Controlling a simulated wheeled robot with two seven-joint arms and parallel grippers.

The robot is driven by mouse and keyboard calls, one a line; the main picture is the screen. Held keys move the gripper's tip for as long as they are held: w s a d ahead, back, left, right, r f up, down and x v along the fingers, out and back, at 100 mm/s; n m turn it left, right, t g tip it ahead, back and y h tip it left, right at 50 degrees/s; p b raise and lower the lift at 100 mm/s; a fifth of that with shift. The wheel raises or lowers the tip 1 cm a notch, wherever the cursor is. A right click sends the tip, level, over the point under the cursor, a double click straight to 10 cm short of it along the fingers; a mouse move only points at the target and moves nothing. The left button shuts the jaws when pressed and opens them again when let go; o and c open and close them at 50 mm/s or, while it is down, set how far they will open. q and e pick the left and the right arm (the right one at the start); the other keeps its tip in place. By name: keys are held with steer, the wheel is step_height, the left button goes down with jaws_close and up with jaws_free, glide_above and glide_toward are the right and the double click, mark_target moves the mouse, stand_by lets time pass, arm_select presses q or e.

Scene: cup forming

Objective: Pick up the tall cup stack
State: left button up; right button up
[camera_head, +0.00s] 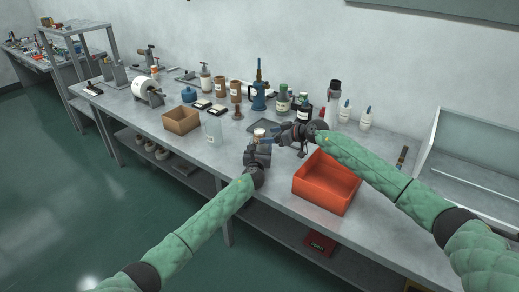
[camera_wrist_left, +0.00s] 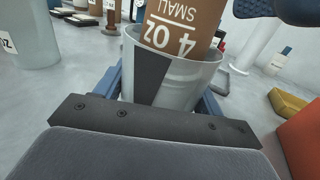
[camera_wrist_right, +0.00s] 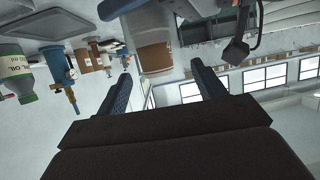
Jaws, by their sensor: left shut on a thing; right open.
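My left gripper (camera_head: 259,142) is shut on a clear grey cup (camera_wrist_left: 190,85), with its fingers on either side of it. A brown cup marked "4 OZ SMALL" (camera_wrist_left: 185,25) sits tilted inside that cup and sticks out of its top. My right gripper (camera_head: 297,134) is open, just right of the held cups. In the right wrist view, the clear cup (camera_wrist_right: 140,22) with brown in it (camera_wrist_right: 155,58) shows beyond the open fingers (camera_wrist_right: 165,85). A tall clear cup or stack (camera_head: 214,131) stands on the table to the left; I cannot tell whether it is several cups.
An orange bin (camera_head: 326,183) stands right of my left gripper, below my right forearm. A cardboard box (camera_head: 181,120) is at the left. Bottles, a blue pump can (camera_head: 259,97) and brown containers (camera_head: 236,90) line the back. Bare table lies in front of the tall clear cup.

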mark_target(264, 134)
steer(key=shift+w+x, duration=0.15)
steer(key=shift+x, duration=1.4)
steer(key=shift+w+x, duration=0.15)
steer(key=shift+x, duration=1.4)
steer(key=shift+d+r, duration=0.1)
steer(key=shift+c, duration=0.2)
steer(key=c, duration=1.3)
steer(key=shift+r, duration=0.1)
step_height(264, 134, up, 18)
arm_select(q)
steer(key=o, duration=1)
